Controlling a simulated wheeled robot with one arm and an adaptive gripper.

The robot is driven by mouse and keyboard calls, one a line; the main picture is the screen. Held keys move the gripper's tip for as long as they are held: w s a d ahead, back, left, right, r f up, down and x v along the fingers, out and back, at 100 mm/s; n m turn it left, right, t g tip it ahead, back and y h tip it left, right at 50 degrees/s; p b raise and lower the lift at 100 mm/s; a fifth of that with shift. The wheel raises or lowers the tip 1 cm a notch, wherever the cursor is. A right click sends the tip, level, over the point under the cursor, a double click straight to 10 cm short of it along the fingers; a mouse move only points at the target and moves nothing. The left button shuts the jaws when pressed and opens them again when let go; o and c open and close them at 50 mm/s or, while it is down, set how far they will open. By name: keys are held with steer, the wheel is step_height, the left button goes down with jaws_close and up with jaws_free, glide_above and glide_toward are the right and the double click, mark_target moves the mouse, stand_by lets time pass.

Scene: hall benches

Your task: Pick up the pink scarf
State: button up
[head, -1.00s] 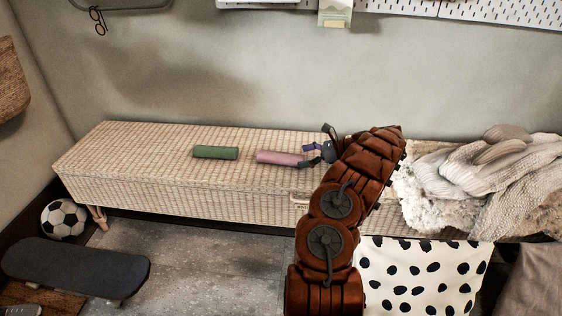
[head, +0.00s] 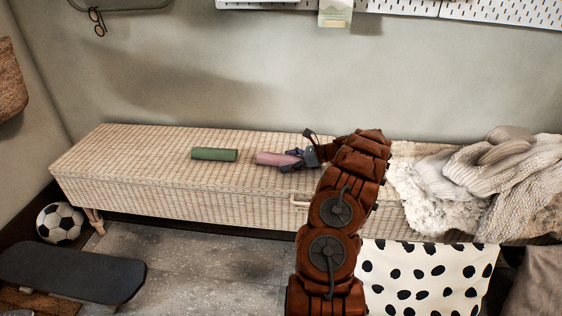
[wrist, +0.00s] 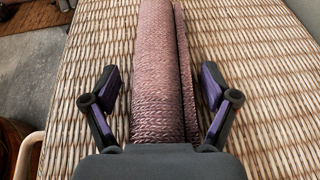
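The pink scarf (head: 273,159) is a rolled knitted cylinder lying on the wicker bench (head: 150,185), to the right of a green roll. In the wrist view the scarf (wrist: 158,70) runs up the middle of the picture, with a loose flap along its right side. My gripper (head: 294,160) is at the scarf's right end. In the wrist view my gripper (wrist: 161,88) is open, one finger on each side of the scarf, with bench showing between each finger and the roll. The scarf's near end is hidden behind the gripper's body.
A green roll (head: 214,154) lies left of the scarf. A fluffy throw and knitted blanket (head: 490,175) cover the bench's right end. The bench's left part is clear.

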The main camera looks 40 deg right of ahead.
steer(key=c, duration=0.9)
steer(key=shift+r, duration=0.1)
